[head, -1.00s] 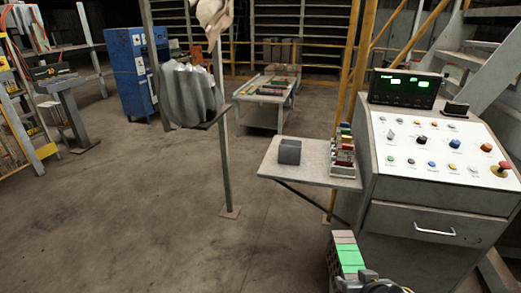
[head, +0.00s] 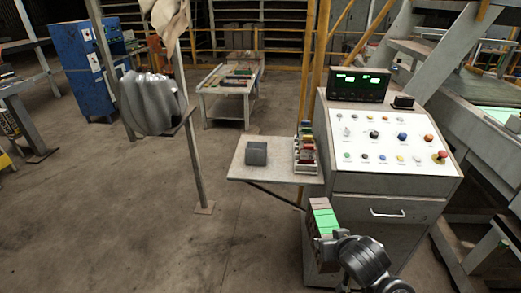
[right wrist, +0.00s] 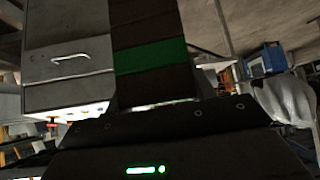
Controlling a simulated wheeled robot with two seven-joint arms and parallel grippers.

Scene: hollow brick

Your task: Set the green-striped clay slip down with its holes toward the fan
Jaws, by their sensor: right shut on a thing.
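The green-striped clay slip (head: 323,221) is a brownish block with a bright green band. My right gripper (head: 329,246) is shut on it and holds it up in front of the control cabinet, below the pale shelf's right end. In the right wrist view the slip (right wrist: 152,57) rises from the jaws with its green band across it. Its holes cannot be made out in either view. I cannot make out a fan for certain. My left gripper is out of view.
The pale shelf (head: 240,171) carries a dark grey block (head: 257,153) and a rack of coloured pieces (head: 305,155). The control cabinet (head: 386,190) stands right of it. A post (head: 195,165) stands left of the shelf. A low table (head: 222,89) stands behind. Open floor lies left.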

